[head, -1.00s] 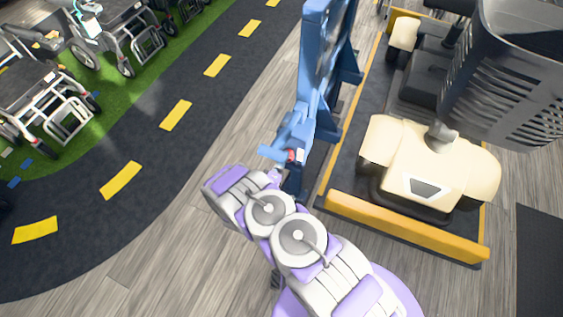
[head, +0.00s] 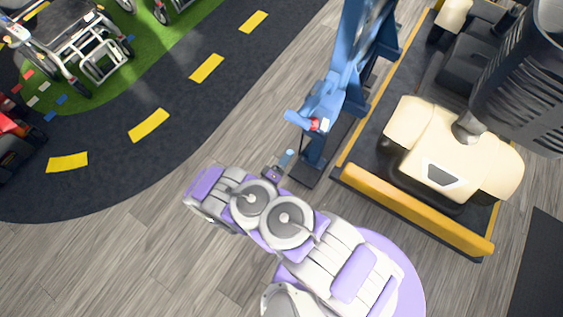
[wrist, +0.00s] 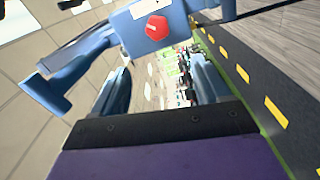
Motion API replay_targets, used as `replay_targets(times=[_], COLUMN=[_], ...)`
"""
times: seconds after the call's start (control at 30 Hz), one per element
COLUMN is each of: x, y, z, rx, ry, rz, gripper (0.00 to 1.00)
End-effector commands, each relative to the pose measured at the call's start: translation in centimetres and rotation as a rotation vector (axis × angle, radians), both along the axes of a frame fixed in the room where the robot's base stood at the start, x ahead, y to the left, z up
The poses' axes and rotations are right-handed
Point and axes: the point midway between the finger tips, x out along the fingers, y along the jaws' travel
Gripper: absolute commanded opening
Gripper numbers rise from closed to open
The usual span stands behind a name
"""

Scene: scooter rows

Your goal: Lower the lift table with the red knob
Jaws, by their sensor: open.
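The red knob (head: 317,124) is on a blue fitting low on the blue post (head: 365,50) of the lift table. In the wrist view the red knob (wrist: 157,27) shows near the top, on the face of a blue block with a blue handle (wrist: 60,80) beside it. The lift table's platform has a yellow front edge (head: 415,212) and bears a cream scooter (head: 455,150). My gripper (head: 286,160) is below and left of the knob, apart from it. In the wrist view my gripper (wrist: 163,88) has its two blue fingers spread, with nothing between them.
A dark track with yellow dashes (head: 149,125) curves along the left. Wheelchairs (head: 80,45) stand on green floor at the upper left. A red vehicle (head: 15,130) is at the left edge. Bare wood-look floor (head: 110,245) lies left of my arm.

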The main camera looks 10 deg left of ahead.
Motion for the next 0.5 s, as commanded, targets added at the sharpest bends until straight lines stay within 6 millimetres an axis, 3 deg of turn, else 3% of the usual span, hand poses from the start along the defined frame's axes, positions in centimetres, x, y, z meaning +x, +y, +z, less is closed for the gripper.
replay_targets(times=[0.2,0.5], x=[-1.9,-2.2], y=[0.8,0.9], z=[0.0,-0.1], rx=[0.000,-0.001], ry=[0.001,0.001], rz=[0.000,-0.002], gripper=[0.76,0.76])
